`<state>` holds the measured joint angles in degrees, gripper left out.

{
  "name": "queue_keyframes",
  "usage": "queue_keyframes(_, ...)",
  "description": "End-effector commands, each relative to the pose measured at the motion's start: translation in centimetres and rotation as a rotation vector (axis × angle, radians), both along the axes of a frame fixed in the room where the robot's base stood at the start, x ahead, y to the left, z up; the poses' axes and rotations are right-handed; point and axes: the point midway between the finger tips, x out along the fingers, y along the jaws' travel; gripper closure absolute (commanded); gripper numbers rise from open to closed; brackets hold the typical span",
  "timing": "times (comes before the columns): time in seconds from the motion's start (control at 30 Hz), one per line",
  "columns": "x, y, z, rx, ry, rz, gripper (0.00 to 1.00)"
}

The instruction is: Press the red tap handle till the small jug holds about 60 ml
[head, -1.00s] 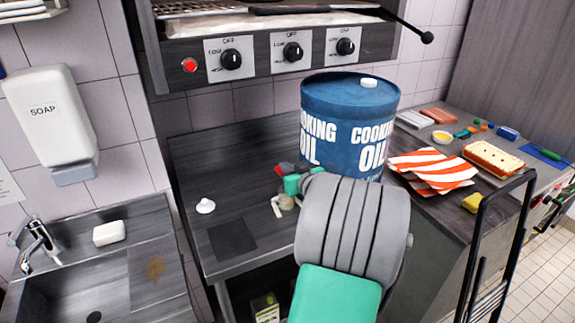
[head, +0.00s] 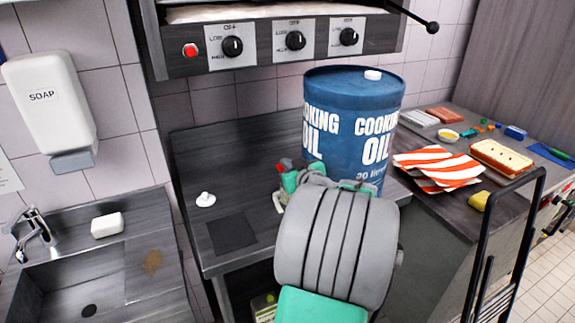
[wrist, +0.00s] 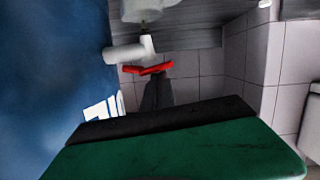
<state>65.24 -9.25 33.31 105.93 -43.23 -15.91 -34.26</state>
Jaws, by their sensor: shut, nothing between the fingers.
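The blue cooking oil drum (head: 345,105) stands on the counter; its side also fills the left of the wrist view (wrist: 45,75). Its white tap (wrist: 125,52) carries a red handle (wrist: 148,69), whose red end also shows in the head view (head: 281,167). My gripper (wrist: 157,84) is shut and empty, its dark fingertips at the red handle; I cannot tell whether they touch. A pale rounded vessel, likely the small jug (wrist: 150,9), is cut off at the wrist view's top edge, by the spout. A short yellowish bit shows between them. The jug's fill level is hidden.
A dark square mat (head: 232,232) and a white knob-like piece (head: 205,199) lie on the counter left of the drum. A sink (head: 70,285) is at lower left. A striped cloth (head: 437,168) and a yellow sponge (head: 479,200) lie right. A black rail (head: 478,255) stands at right.

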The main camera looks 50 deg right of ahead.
Motion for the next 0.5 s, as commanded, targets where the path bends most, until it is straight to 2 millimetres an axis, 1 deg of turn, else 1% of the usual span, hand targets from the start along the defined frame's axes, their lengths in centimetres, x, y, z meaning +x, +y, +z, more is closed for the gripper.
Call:
queue_keyframes(0.03, 0.0, 0.0, -0.3, 0.004, 0.004, 0.0, 1.0)
queue_keyframes(0.37, 0.0, 0.1, -0.3, 0.004, 0.004, 0.002, 1.0)
queue_keyframes(0.47, 0.1, 0.2, 0.3, 0.003, 0.003, 0.002, 1.0)
queue_keyframes(0.5, 0.1, 0.3, 0.9, 0.002, 0.003, 0.003, 1.0)
